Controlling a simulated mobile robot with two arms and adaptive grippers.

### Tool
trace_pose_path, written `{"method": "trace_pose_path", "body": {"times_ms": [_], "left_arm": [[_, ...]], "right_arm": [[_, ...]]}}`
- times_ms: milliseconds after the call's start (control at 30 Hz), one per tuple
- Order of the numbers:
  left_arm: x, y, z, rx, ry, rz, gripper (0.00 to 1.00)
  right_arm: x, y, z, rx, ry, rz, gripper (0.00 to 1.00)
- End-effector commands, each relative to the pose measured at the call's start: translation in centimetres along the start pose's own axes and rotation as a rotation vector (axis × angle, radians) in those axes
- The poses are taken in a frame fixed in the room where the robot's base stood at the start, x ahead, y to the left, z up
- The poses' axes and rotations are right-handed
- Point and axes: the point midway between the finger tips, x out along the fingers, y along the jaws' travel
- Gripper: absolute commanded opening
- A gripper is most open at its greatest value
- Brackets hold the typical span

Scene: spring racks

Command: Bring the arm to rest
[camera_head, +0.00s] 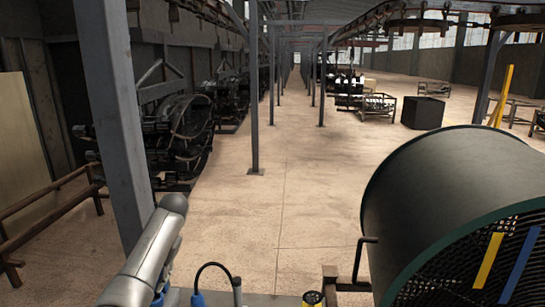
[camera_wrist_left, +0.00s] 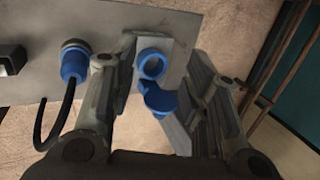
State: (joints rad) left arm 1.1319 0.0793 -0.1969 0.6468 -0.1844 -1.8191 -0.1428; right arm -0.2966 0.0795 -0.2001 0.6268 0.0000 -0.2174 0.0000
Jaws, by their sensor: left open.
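My left arm comes in at the lower left of the head view, with my left gripper (camera_head: 170,272) low beside it, partly hidden by the arm. In the left wrist view my left gripper (camera_wrist_left: 165,75) has its two fingers spread apart, with nothing held between them. A blue round socket (camera_wrist_left: 152,65) with its blue lid hanging open shows between the fingers, on a grey panel (camera_wrist_left: 40,22). I cannot tell whether a finger touches the panel. My right gripper is in neither view.
A blue plug (camera_wrist_left: 74,62) with a black cable sits on the panel; the cable (camera_head: 215,266) also shows in the head view. A large drum fan (camera_head: 450,190) stands at right. A grey post (camera_head: 112,110) and a brown rail (camera_head: 45,205) stand left. The middle floor is clear.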

Motion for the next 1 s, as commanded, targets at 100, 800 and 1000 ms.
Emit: {"method": "trace_pose_path", "body": {"times_ms": [100, 800, 1000], "left_arm": [[1.5, 1.1, 0.3, 0.006, 0.012, 0.007, 0.43], [14.4, 13.2, 11.3, 0.045, 0.189, 0.125, 0.43], [16.1, 16.7, 18.6, 0.045, 0.256, 0.187, 0.43]], "right_arm": [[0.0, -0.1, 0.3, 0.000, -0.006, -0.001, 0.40], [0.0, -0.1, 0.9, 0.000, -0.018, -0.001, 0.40], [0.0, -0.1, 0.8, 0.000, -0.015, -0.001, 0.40]]}}
